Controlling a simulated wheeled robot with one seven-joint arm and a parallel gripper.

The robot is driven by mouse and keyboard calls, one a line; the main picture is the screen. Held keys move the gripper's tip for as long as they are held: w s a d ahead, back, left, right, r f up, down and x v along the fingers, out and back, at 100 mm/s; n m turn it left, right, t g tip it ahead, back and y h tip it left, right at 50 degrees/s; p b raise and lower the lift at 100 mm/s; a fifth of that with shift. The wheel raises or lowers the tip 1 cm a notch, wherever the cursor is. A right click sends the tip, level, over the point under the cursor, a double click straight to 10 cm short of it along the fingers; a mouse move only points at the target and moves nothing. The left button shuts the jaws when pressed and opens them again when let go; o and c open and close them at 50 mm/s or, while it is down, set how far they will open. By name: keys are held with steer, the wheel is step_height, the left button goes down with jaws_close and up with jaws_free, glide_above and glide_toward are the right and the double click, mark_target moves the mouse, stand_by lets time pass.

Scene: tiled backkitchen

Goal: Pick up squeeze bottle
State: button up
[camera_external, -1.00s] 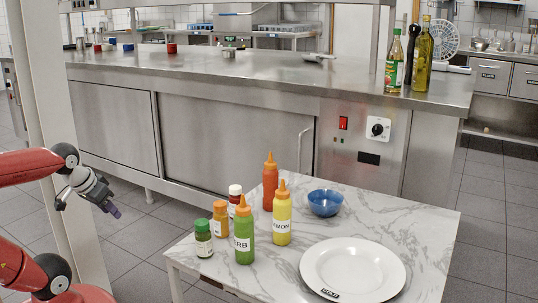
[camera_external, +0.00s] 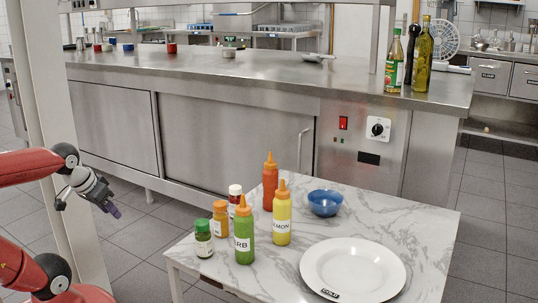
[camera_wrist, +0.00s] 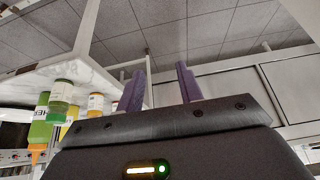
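Three squeeze bottles with orange nozzles stand upright on a white marble table: a green one with a herb label (camera_external: 244,240), a yellow one marked lemon (camera_external: 282,222) and a red one (camera_external: 270,186). The green (camera_wrist: 39,132) and yellow (camera_wrist: 68,124) bottles show upside down at the left of the wrist view. My gripper (camera_external: 112,210) is in the air left of the table, well apart from the bottles. Its two purple fingers (camera_wrist: 160,70) stand apart with nothing between them.
A green-capped jar (camera_external: 203,239), an orange jar (camera_external: 220,220) and a white-capped jar (camera_external: 235,195) stand close by the bottles. A blue bowl (camera_external: 325,203) and a white plate (camera_external: 353,268) are to the right. A steel counter (camera_external: 240,120) stands behind the table.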

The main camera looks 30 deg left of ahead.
steer(key=o, duration=0.7)
steer(key=shift+o, duration=0.2)
steer(key=shift+r, duration=0.1)
